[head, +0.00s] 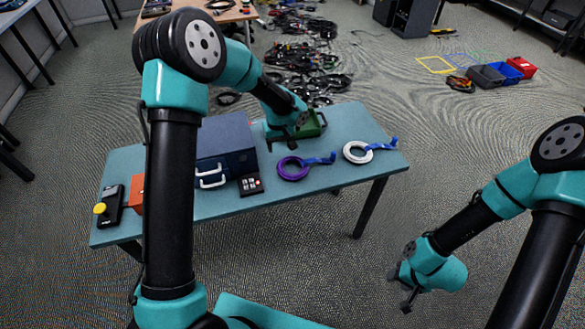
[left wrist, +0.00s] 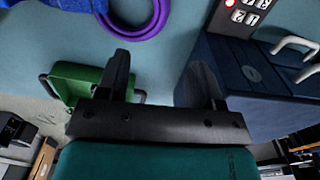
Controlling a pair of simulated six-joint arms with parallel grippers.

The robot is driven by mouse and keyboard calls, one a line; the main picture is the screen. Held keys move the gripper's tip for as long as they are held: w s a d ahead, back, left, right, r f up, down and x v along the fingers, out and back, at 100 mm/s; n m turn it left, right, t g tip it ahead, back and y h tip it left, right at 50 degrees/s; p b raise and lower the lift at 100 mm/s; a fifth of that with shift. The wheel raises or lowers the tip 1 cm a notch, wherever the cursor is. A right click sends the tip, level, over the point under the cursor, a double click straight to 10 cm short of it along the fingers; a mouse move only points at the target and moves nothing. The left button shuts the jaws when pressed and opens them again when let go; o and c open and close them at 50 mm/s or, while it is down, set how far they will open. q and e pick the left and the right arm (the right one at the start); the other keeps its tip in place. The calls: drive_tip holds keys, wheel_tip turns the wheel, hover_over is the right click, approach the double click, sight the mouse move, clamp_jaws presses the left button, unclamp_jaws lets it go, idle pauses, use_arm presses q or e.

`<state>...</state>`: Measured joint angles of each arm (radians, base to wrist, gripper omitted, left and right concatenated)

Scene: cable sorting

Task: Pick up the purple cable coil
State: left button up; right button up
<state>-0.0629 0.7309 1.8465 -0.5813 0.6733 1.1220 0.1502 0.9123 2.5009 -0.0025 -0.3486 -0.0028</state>
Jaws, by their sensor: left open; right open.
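The purple cable coil (head: 281,171) lies flat on the table with a blue strap (head: 320,160) on its right side. In the left wrist view, part of the purple coil (left wrist: 148,30) and the blue strap (left wrist: 55,27) show at the top edge, beyond my fingertips. My left gripper (head: 291,137) is open and above the table, behind the coil in the head view and apart from it. In the left wrist view, nothing is between the fingers of my left gripper (left wrist: 160,78). My right gripper (head: 404,290) is open and empty, off the table's front right.
A white coil (head: 347,153) with a blue strap lies right of the purple one. A dark blue box (head: 224,133) with white handles, a keypad (head: 250,185) and a green container (head: 316,123) stand nearby. A yellow-button device (head: 109,205) sits at the table's left end.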

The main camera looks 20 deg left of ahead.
use_arm(q)
hover_over(282, 168)
drive_tip(key=f, duration=0.6)
drive_tip(key=shift+a+f, duration=0.3)
drive_tip(key=shift+f, duration=0.4)
drive_tip(key=shift+d+f, duration=0.15)
drive_tip(key=shift+f, duration=1.15)
drive_tip(key=shift+d+f, duration=0.1)
drive_tip(key=shift+f, duration=1.2)
drive_tip(key=c, duration=1.1)
drive_tip(key=shift+r, duration=0.1)
